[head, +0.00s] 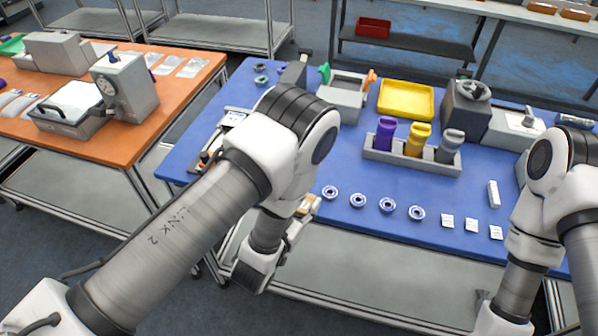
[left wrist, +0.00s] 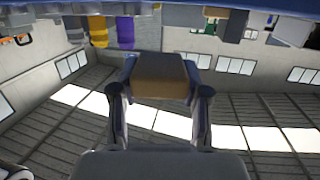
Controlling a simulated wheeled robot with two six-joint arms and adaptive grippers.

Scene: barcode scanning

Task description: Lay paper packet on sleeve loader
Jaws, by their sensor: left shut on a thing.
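My left gripper (head: 298,222) is partly hidden by my own arm, in front of the blue table's near edge. It is shut on a tan block-like thing (head: 311,206), which also shows between the fingers in the left wrist view (left wrist: 160,76). I cannot tell for sure whether this is the paper packet. Small white packets (head: 471,225) lie in a row at the table's near right. I cannot make out which device is the sleeve loader. My right arm comes in at the right; its gripper is out of view.
The blue table (head: 330,165) holds a grey rack (head: 410,163) of purple, yellow and grey bottles, a yellow tray (head: 406,100), a dark grey machine (head: 463,112) and several ring-shaped parts (head: 387,205) near the front. An orange table (head: 130,135) with a dial scale (head: 124,85) stands left.

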